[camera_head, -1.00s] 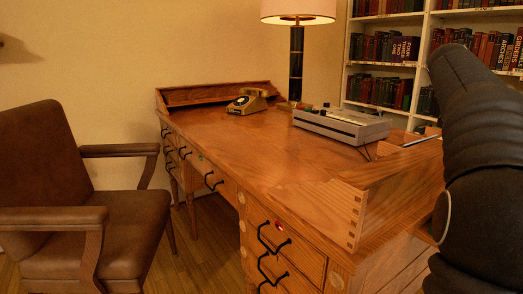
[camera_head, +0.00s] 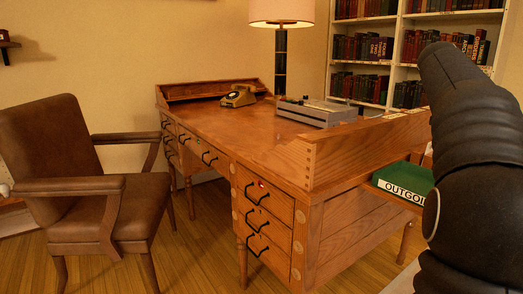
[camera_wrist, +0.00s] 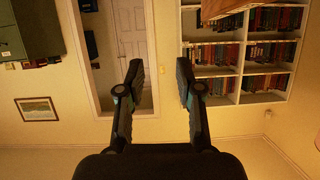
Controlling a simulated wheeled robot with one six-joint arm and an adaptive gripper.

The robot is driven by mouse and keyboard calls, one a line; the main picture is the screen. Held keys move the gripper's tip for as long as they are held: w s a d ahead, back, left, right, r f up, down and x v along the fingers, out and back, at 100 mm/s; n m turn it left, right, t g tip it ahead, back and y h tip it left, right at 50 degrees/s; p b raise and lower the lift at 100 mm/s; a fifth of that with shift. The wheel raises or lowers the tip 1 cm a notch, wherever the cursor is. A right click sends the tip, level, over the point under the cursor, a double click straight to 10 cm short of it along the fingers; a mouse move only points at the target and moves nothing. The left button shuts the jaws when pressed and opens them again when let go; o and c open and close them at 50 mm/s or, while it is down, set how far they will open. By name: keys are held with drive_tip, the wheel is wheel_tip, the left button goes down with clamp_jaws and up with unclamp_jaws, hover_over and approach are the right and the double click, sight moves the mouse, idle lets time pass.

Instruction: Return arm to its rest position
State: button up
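My arm shows as a black, ribbed shape at the right edge of the head view, raised beside the desk. My gripper (camera_wrist: 158,88) shows in the wrist view with its two black fingers spread apart and nothing between them. Behind the fingers are a wall, a doorway and a bookcase, and the picture appears upside down. My gripper's fingertips cannot be made out in the head view. My arm hides part of the right side of that view.
A brown chair (camera_head: 80,195) stands left. A green "OUTGOING" box (camera_head: 402,178) sits right of the desk, near my arm. Bookshelves (camera_head: 397,62) stand behind.

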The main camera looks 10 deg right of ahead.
drive_tip(key=s+a+f+n+y, duration=0.1)
drive_tip(key=a+f, duration=0.2)
drive_tip(key=f, duration=0.3)
drive_tip(key=s+a+f+n+g+y, duration=0.1)
drive_tip(key=a+f+n+y, duration=0.1)
drive_tip(key=f, duration=0.4)
drive_tip(key=s+a+f+n+y, duration=0.1)
drive_tip(key=a+f+n, duration=0.1)
drive_tip(key=a+f, duration=0.2)
drive_tip(key=shift+s+a+f+g+y, duration=0.1)
drive_tip(key=shift+a+f+g+y, duration=0.1)
drive_tip(key=shift+f, duration=0.25)
drive_tip(key=shift+a+f+g+y, duration=0.1)
drive_tip(key=shift+a+f+y, duration=0.1)
drive_tip(key=shift+f, duration=0.25)
drive_tip(key=s+a+f+n+y, duration=0.2)
drive_tip(key=s+a+f, duration=0.3)
drive_tip(key=s+a, duration=0.3)
drive_tip(key=s+a+f+n+y, duration=0.2)
drive_tip(key=s+a+f, duration=0.3)
drive_tip(key=a, duration=0.9)
drive_tip(key=s+a+f+n+y, duration=0.3)
drive_tip(key=s+a+f, duration=0.2)
drive_tip(key=s+a, duration=0.6)
drive_tip(key=shift+s+a+f+n, duration=0.2)
drive_tip(key=shift+s+a+n, duration=0.1)
drive_tip(key=shift+a, duration=0.25)
